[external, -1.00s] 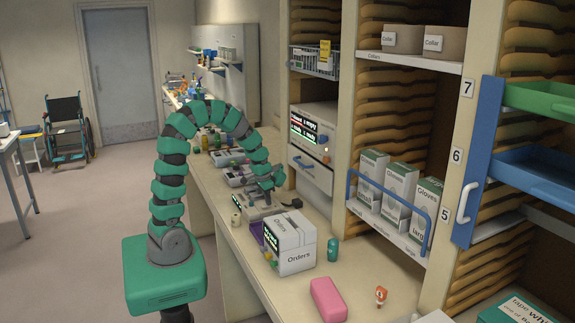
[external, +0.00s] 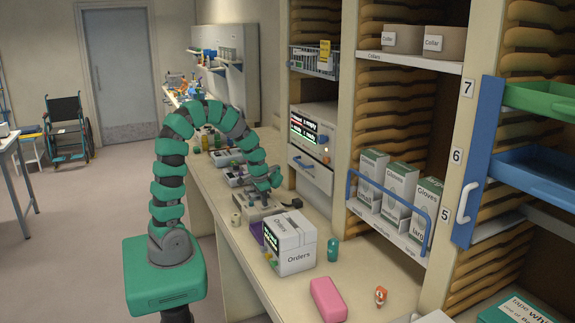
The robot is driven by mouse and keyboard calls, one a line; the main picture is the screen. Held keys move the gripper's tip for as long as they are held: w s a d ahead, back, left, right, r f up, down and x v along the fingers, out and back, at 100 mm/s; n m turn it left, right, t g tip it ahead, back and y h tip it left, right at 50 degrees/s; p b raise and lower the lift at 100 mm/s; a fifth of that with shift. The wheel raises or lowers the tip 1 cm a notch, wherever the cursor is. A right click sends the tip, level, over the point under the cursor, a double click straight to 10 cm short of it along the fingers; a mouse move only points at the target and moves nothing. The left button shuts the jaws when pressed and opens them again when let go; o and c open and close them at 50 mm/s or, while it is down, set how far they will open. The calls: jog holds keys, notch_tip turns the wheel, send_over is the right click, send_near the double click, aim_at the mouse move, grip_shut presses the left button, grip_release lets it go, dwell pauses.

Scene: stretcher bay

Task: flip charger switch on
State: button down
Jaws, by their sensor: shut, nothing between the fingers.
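A small grey charger-like box (external: 256,213) sits on the bench, behind the white Orders box. A dark block like a plug (external: 292,203) lies at its right. The switch itself is too small to make out. My gripper (external: 264,191) hangs just above or beside the back of the grey box, at the end of my green, arched arm. Its fingers are shut and empty. I cannot tell whether they touch the box.
The Orders box (external: 291,248), a teal bottle (external: 333,249) and a pink block (external: 328,299) stand nearer on the bench. Another grey device (external: 234,175) lies behind. A display unit (external: 313,131) and shelves of glove boxes (external: 399,190) line the right side.

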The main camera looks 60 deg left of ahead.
notch_tip(320, 180, up, 14)
jog(key=s, duration=0.2)
dwell(0.4)
jog(key=b, duration=0.4)
jog(key=shift+w+f+t, duration=0.2)
jog(key=shift+f+t, duration=0.05)
jog(key=shift+t, duration=0.05)
jog(key=shift+r+b, duration=0.1)
jog(key=shift+b, duration=0.55)
jog(key=shift+r, duration=0.2)
jog(key=shift+f, duration=0.15)
send_near(261, 207)
jog(key=w+f, duration=0.1)
jog(key=f, duration=0.1)
jog(key=w+f, duration=0.3)
jog(key=f, duration=0.1)
jog(key=shift+w+d, duration=0.1)
jog(key=shift+w, duration=0.2)
jog(key=shift+w+f, duration=0.1)
jog(key=shift+f, duration=0.05)
